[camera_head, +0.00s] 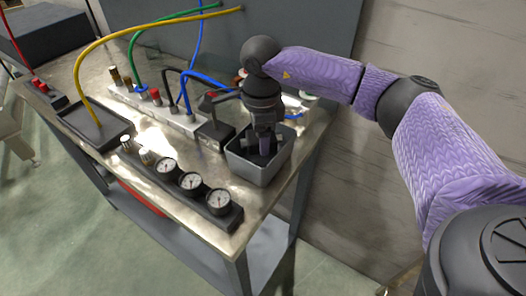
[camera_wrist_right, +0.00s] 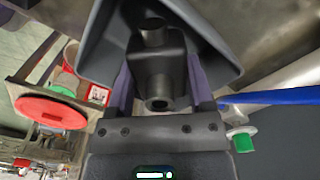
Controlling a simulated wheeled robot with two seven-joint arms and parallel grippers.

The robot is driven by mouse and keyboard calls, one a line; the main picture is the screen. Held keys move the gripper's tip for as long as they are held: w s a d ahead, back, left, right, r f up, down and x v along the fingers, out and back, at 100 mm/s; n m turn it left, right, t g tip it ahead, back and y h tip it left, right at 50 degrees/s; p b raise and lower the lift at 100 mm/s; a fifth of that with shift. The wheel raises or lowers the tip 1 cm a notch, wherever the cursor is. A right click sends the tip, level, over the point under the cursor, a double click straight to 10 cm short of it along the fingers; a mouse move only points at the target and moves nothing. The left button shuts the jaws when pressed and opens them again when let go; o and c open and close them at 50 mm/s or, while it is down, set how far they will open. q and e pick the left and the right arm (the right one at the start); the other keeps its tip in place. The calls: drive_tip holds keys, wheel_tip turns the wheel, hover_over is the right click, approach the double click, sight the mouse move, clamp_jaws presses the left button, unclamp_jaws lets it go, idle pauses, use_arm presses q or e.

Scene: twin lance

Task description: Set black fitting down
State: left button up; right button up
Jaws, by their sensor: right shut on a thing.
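The black fitting (camera_wrist_right: 157,78) sits between the two purple fingers of my right gripper (camera_wrist_right: 158,88), which is shut on it. In the head view my right gripper (camera_head: 265,148) points down into a grey bin (camera_head: 262,178) near the right end of the metal bench. The fitting is mostly hidden there by the gripper and the bin walls. In the right wrist view the bin's wall (camera_wrist_right: 98,45) surrounds the fitting's far end. I cannot tell whether the fitting touches the bin floor. My left gripper is not in view.
A strip with several round gauges (camera_head: 190,182) lies along the bench front, left of the bin. A white manifold (camera_head: 185,122) with coloured hoses and a black block (camera_head: 214,133) stand behind and left. A dark tray (camera_head: 97,130) lies farther left.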

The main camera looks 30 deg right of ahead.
sight(262, 160)
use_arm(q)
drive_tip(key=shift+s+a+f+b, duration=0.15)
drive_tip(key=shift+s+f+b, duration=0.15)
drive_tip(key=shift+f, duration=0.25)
use_arm(e)
drive_tip(key=shift+f, duration=1.95)
drive_tip(key=shift+f, duration=0.1)
drive_tip(key=o, duration=1.3)
wheel_tip(262, 160, up, 12)
drive_tip(key=p, duration=0.3)
drive_tip(key=shift+r, duration=0.2)
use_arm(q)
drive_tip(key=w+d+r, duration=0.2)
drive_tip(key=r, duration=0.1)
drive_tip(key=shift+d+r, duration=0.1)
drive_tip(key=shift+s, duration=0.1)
use_arm(e)
drive_tip(key=shift+f, duration=0.1)
